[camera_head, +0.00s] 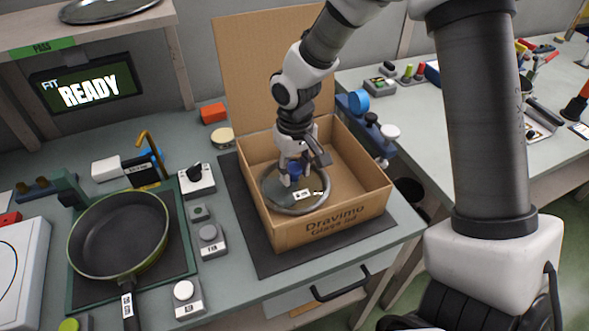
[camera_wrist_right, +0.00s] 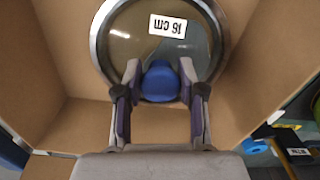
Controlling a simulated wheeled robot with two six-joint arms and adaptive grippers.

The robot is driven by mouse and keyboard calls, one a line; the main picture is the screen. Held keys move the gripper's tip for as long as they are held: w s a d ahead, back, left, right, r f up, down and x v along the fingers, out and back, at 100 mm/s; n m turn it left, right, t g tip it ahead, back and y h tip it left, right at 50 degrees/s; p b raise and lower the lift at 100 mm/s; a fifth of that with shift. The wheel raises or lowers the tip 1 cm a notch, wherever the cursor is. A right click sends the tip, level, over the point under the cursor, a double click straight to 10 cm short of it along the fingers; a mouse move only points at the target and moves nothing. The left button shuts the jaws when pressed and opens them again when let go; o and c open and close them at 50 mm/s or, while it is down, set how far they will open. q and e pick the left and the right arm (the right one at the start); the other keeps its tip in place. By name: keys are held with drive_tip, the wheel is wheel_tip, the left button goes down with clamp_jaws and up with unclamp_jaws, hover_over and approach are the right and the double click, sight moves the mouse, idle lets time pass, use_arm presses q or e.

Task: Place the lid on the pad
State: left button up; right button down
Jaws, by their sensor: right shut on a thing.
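The lid (camera_head: 295,207) is round glass with a metal rim, a blue knob and a white label; in the right wrist view the label (camera_wrist_right: 168,26) reads 16 cm. The lid is inside the open cardboard box (camera_head: 318,226), near its front left; I cannot tell whether it touches the box floor. My right gripper (camera_head: 295,173) comes down into the box from above and is shut on the lid's blue knob (camera_wrist_right: 160,82). The dark pad (camera_head: 243,225) lies on the bench under the box, its left and front margins showing. My left gripper is not in view.
A pan (camera_head: 120,236) sits on a green-edged fixture at left. Button boxes (camera_head: 210,240) stand between the pan and the box. A screen (camera_head: 88,90) reads READY. The box flap (camera_head: 268,65) stands upright behind. Another bench (camera_head: 470,130) is at right.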

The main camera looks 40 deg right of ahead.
sight(295, 170)
drive_tip(key=shift+s, duration=0.1)
drive_tip(key=c, duration=0.7)
unclamp_jaws()
drive_tip(key=shift+f, duration=0.15)
wheel_tip(295, 170, up, 12)
drive_tip(key=p, duration=0.1)
drive_tip(key=shift+r, duration=0.25)
